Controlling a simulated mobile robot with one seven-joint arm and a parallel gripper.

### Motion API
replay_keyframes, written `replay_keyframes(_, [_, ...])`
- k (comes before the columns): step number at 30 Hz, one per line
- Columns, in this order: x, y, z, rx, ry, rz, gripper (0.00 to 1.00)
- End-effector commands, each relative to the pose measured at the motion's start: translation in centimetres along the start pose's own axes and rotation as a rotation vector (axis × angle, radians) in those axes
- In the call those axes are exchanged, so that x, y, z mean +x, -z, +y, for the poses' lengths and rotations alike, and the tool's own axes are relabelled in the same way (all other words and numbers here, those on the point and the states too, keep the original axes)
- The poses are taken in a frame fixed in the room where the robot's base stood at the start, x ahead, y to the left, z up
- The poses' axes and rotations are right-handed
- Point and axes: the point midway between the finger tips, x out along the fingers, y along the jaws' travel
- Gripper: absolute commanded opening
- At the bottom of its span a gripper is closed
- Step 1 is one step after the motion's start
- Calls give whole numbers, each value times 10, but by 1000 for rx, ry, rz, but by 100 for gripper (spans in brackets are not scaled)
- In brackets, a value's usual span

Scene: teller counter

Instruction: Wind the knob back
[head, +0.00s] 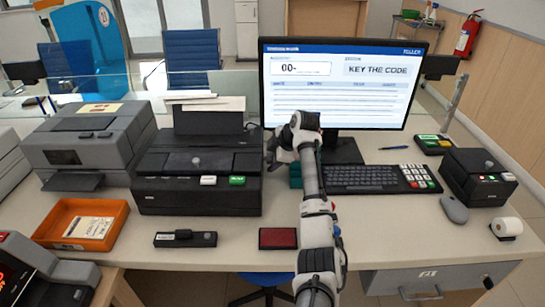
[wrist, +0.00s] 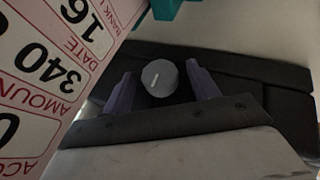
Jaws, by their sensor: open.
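In the wrist view a round grey knob (wrist: 159,77) with a white pointer line sits against a dark surface. My gripper (wrist: 159,88) is open and empty, its two purple fingers on either side of the knob's picture with a gap at each side; how far beyond the fingertips the knob lies is unclear. In the head view a small grey knob (head: 196,161) is on top of the black printer (head: 195,195). My gripper (head: 272,150) is right of that printer, partly hidden by my arm. Which head-view knob the wrist view shows is not certain.
Another grey knob (head: 488,164) tops the small black device (head: 478,180) at right. The monitor (head: 340,85) reads "KEY THE CODE" behind my arm. A keyboard (head: 360,179) and red pad (head: 277,238) flank my arm. A printed slip (wrist: 45,75) fills the wrist view's left.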

Motion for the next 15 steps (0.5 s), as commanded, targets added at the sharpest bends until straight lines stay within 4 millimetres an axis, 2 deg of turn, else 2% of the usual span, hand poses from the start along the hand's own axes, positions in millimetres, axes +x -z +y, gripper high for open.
replay_keyframes(4, [-4, 0, 0, 0, -2, 0, 59])
replay_keyframes(8, [-20, -1, 0, -1, -5, 0, 59])
replay_keyframes(15, [-74, -1, 0, -2, -7, -1, 59])
